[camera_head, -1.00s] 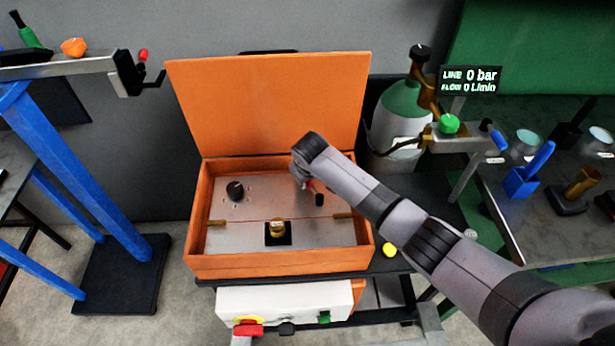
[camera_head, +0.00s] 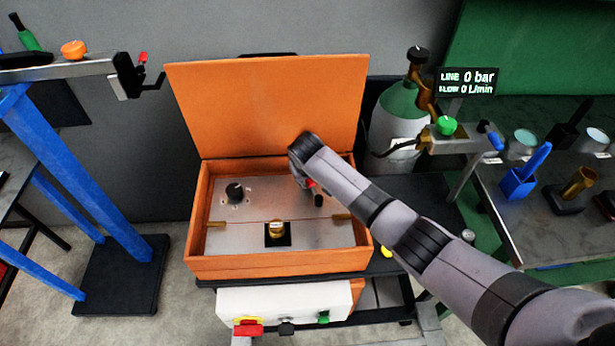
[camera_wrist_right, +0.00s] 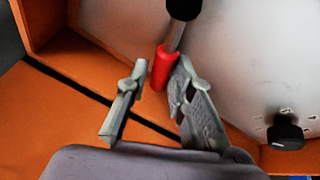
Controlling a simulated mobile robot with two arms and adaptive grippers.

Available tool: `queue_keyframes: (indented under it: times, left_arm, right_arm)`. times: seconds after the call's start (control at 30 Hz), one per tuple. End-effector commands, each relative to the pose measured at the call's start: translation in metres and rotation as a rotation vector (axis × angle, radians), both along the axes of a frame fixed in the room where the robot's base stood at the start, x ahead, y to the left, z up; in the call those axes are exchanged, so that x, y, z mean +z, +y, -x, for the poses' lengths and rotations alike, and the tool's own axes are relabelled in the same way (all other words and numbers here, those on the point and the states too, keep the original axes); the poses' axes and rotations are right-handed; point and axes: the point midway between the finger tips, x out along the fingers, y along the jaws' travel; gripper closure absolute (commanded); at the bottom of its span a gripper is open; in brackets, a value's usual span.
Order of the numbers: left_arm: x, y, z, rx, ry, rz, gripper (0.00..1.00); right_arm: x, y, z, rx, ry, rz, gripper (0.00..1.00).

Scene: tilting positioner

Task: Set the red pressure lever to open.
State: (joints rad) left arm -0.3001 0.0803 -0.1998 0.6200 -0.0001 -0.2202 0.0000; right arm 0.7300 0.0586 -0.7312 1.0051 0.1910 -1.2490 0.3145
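The red pressure lever (camera_head: 310,184) is on the metal panel inside the orange case, mostly covered by my right arm in the head view. In the right wrist view, its red grip (camera_wrist_right: 162,68) sits on a grey rod that runs to a black hub (camera_wrist_right: 184,9). My right gripper (camera_wrist_right: 156,85) is open, with its two fingers on either side of the grip's end. The grip is close to the right-hand finger; I cannot tell whether they touch. In the head view the right fingers are hidden behind the wrist. My left gripper is not in view.
The orange case (camera_head: 278,264) has its lid raised at the back. A display (camera_head: 468,82) reads 0 bar and 0 L/min. A gas cylinder (camera_head: 398,130) stands behind right.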

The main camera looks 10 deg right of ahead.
Motion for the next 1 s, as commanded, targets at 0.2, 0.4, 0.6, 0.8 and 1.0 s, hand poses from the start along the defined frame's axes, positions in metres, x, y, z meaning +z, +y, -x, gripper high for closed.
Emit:
queue_keyframes:
  times: [0.2, 0.4, 0.6, 0.8, 1.0]
  left_arm:
    - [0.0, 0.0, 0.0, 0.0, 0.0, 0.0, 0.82]
    - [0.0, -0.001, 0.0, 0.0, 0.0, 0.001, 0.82]
    - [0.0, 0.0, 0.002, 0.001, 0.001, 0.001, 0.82]
    - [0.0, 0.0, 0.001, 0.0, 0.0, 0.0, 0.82]
    - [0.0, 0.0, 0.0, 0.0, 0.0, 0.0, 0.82]
  right_arm:
    - [0.0, 0.0, 0.0, 0.001, 0.0, 0.0, 0.62]
    - [-0.001, 0.0, 0.001, 0.002, 0.001, 0.0, 0.62]
    - [0.005, 0.001, 0.003, 0.004, 0.0, -0.001, 0.62]
    - [0.03, 0.003, 0.014, 0.004, -0.002, -0.002, 0.62]
    - [0.069, 0.007, 0.032, 0.004, -0.003, -0.003, 0.62]
